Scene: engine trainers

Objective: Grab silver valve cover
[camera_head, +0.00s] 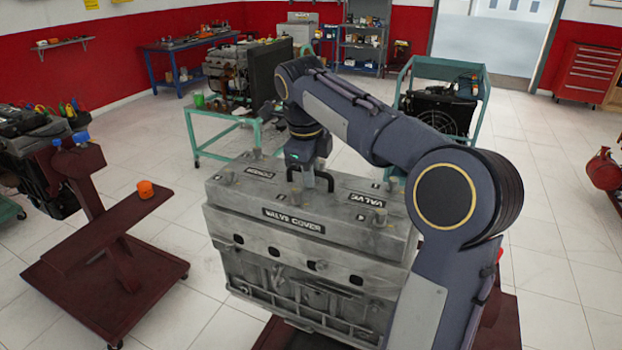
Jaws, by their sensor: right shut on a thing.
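The silver valve cover (255,207) lies on top of a grey engine block (300,285) in front of me. It carries black labels reading "VALVE COVER" and several bolt knobs. My right arm reaches over it from the right. My right gripper (310,182) points down at the middle of the cover and is shut on a dark handle there. The cover appears to rest on the block; I see no clear gap. The arm hides the cover's right end. My left gripper is not in view.
A dark red stand (110,235) with an orange object (145,189) is at the left. A green cart (225,125) with an engine stands behind the block. Another green-framed stand (440,70) is behind my arm. White floor is free between them.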

